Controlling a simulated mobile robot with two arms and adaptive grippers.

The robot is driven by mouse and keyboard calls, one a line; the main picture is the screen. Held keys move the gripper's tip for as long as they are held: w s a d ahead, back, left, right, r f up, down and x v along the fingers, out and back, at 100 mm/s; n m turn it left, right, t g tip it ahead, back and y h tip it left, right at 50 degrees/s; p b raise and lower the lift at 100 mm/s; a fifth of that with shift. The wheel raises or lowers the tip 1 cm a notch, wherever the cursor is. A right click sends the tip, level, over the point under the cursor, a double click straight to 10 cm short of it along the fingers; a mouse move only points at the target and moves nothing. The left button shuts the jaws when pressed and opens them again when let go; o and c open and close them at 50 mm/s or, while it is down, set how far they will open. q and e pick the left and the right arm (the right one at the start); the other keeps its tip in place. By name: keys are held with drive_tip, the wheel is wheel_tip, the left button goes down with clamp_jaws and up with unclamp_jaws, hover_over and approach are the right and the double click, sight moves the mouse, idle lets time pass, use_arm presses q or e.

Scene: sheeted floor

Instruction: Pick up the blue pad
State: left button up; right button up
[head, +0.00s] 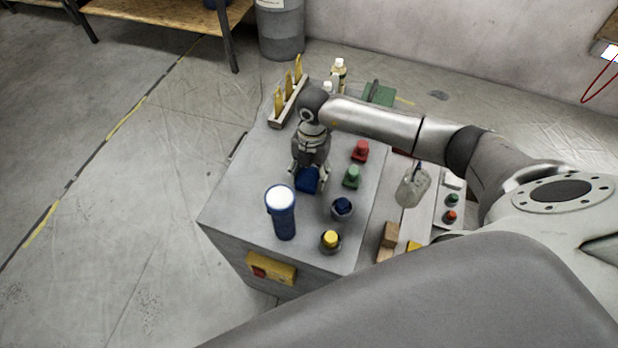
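The blue pad (307,184) is a small dark blue block near the middle of the grey bench top (240,190). My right gripper (309,179) points down at it from above, with one finger at each side of the pad. The gripper covers the pad's far part. The fingers are apart, but I cannot tell whether they press on the pad or only stand around it. The pad looks low, at or near the bench surface. My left gripper is not in view.
A blue cylinder with a white top (282,212) stands close in front of the pad. Red (360,151), green (352,177), dark blue (343,207) and yellow (330,240) knobbed pieces stand to the right. A rack with yellow pieces (288,103) and a bottle (339,75) are behind. The bench's left side is clear.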

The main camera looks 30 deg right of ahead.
sight(309, 177)
drive_tip(key=c, duration=0.4)
drive_tip(key=shift+c, duration=0.2)
drive_tip(key=shift+r, duration=0.55)
wheel_tip(309, 177, up, 2)
drive_tip(key=shift+d+r, duration=0.1)
drive_tip(key=shift+r, duration=0.05)
drive_tip(key=s+d+r+b, duration=0.1)
drive_tip(key=s+d+r, duration=0.1)
drive_tip(key=s+r, duration=0.2)
drive_tip(key=s+d+r+b, duration=0.1)
drive_tip(key=s+d+r, duration=0.1)
drive_tip(key=s+r, duration=0.3)
drive_tip(key=s, duration=0.4)
drive_tip(key=shift+d+r+b, duration=0.3)
drive_tip(key=shift+s, duration=0.1)
